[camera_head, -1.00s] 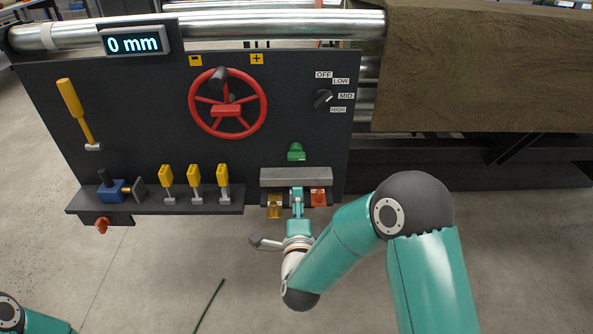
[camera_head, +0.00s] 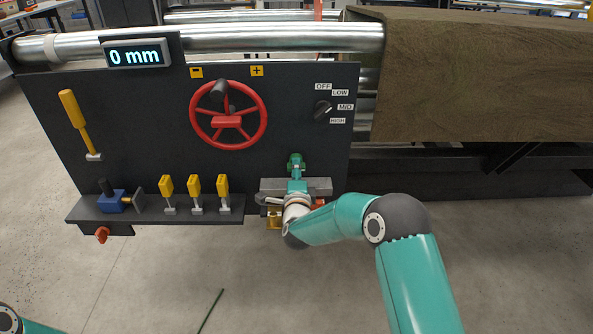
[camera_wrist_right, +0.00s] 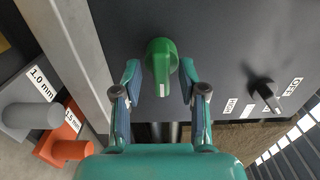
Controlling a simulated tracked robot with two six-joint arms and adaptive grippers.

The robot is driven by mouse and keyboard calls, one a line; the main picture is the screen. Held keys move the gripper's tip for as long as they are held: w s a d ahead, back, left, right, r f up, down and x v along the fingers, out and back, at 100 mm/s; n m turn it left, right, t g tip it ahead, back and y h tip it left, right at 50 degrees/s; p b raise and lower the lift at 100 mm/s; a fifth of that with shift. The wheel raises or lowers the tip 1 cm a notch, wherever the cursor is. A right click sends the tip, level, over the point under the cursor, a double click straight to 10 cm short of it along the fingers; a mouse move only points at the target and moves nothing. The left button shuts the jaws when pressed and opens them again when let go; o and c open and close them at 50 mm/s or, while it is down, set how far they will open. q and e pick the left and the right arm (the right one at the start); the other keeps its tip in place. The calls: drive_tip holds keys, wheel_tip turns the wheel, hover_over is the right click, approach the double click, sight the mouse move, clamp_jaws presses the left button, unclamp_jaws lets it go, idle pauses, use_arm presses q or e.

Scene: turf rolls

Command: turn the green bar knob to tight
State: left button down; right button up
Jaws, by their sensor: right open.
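The green bar knob (camera_head: 296,159) sits on the dark panel, low and right of the red wheel. In the wrist view the knob (camera_wrist_right: 160,60) stands between the fingertips, its bar roughly along the line of the fingers. My right gripper (camera_head: 297,171) reaches up to the knob over a grey ledge. In the wrist view my right gripper (camera_wrist_right: 160,76) is open, one finger on each side of the knob, with visible gaps. A small white label below the knob is partly hidden and unreadable. My left gripper is out of view.
The grey ledge (camera_head: 320,184) lies just under my right gripper. Grey 1.0 mm and orange 1.5 mm pieces (camera_wrist_right: 66,150) are to the left in the wrist view. A red handwheel (camera_head: 228,115), a black selector knob (camera_head: 322,110) and several yellow levers (camera_head: 194,187) are on the panel.

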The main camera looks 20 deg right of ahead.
drive_tip(key=shift+w+d, duration=0.1)
drive_tip(key=shift+w, duration=0.2)
clamp_jaws()
